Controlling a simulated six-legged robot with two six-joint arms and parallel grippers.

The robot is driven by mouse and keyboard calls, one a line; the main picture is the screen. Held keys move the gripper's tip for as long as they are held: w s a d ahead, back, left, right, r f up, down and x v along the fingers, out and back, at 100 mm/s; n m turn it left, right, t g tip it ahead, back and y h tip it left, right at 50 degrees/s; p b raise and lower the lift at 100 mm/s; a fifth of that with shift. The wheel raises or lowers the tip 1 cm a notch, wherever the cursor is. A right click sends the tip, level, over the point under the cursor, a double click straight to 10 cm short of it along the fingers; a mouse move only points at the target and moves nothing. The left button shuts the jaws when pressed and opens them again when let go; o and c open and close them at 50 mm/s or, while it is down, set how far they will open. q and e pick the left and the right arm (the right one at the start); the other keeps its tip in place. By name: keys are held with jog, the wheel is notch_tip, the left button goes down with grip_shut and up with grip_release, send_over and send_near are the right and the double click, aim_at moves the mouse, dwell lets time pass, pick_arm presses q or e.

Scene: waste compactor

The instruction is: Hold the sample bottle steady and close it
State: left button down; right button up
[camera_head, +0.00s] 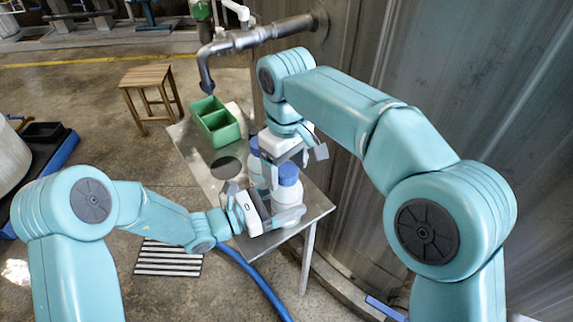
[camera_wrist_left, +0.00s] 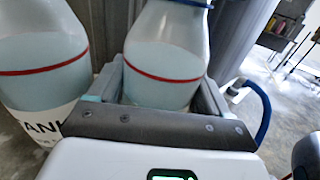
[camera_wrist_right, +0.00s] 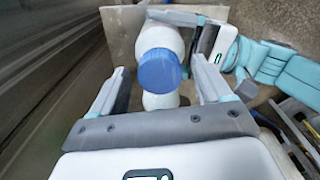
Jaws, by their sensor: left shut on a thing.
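A white sample bottle (camera_head: 287,197) with a blue cap (camera_head: 288,174) stands upright at the table's near end. My left gripper (camera_head: 284,213) is shut around its body; the left wrist view shows the bottle (camera_wrist_left: 165,55), with a red line, between the fingers. The blue cap (camera_wrist_right: 158,70) sits at its top; I cannot tell how tight it is. My right gripper (camera_head: 297,152) is open just above and behind the cap; in the right wrist view the cap shows between its spread fingers, with gaps on both sides. A second bottle (camera_wrist_left: 40,60), labelled "...ANK", stands beside it.
The metal table (camera_head: 318,205) also bears a green divided crate (camera_head: 216,122) at its far end and a dark disc (camera_head: 227,168). A metal pipe (camera_head: 250,40) reaches over the crate. A metal wall (camera_head: 350,170) stands close on the right. A wooden stool (camera_head: 147,90) stands behind left.

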jog(key=shift+r, duration=0.1)
notch_tip(320, 180, up, 7)
jog(key=shift+r, duration=0.2)
dwell(0.4)
pick_arm(q)
grip_release()
jog(key=v, duration=1.6)
pick_arm(e)
jog(key=shift+r, duration=0.25)
pick_arm(q)
jog(key=shift+s+a, duration=0.1)
jog(key=shift+s, duration=0.05)
